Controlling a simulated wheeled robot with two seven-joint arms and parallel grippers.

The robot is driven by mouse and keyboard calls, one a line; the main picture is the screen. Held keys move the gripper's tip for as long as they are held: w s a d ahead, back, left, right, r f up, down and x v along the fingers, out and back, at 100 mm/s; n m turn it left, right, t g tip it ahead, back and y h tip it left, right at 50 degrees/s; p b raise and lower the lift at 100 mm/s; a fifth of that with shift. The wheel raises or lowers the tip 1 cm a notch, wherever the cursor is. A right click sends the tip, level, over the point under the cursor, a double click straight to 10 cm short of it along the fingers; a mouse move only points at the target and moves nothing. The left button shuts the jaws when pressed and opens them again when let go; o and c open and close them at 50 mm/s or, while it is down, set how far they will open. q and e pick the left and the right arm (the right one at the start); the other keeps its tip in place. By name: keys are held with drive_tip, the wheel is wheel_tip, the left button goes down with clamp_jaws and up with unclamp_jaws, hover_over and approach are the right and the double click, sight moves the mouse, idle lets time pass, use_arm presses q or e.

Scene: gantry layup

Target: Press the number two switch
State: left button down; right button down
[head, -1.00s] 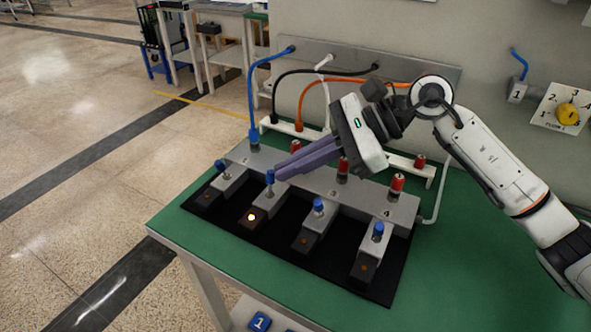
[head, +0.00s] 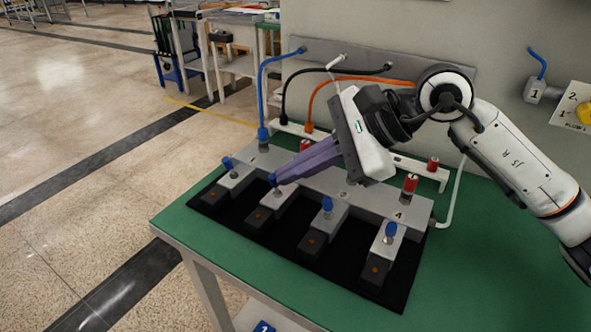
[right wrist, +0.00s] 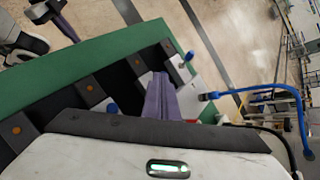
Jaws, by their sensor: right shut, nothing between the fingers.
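Several switches with blue-capped levers stand in a row on a grey block with black strips. The number two switch (head: 280,199), second from left, has its blue cap (head: 272,180) at the tips of my right gripper (head: 276,179). The purple fingers are shut and empty; they hide part of this lever, and I cannot tell whether they touch it. Its lamp (head: 258,215) looks unlit. In the right wrist view, the shut fingers (right wrist: 161,76) reach over the block, between two blue caps. A purple finger, apparently of my left gripper (right wrist: 66,27), shows at the upper left; its opening is unclear.
The first switch (head: 227,163) is to the left, the third (head: 327,205) and fourth (head: 391,231) to the right. Red-capped posts (head: 410,184) and blue, black and orange cables are behind. The green table (head: 480,265) is clear at right.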

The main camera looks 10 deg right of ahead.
use_arm(q)
drive_tip(key=shift+s+a+r+p, duration=0.1)
drive_tip(key=shift+s+r+p, duration=0.2)
drive_tip(key=shift+p, duration=0.1)
use_arm(e)
drive_tip(key=shift+r, duration=0.85)
use_arm(q)
drive_tip(key=shift+s+d+r+p, duration=0.2)
drive_tip(key=shift+r+p, duration=0.3)
drive_tip(key=shift+p, duration=0.35)
use_arm(e)
drive_tip(key=v, duration=1)
drive_tip(key=shift+s, duration=0.15)
use_arm(q)
drive_tip(key=shift+s, duration=0.1)
use_arm(e)
drive_tip(key=shift+a, duration=0.15)
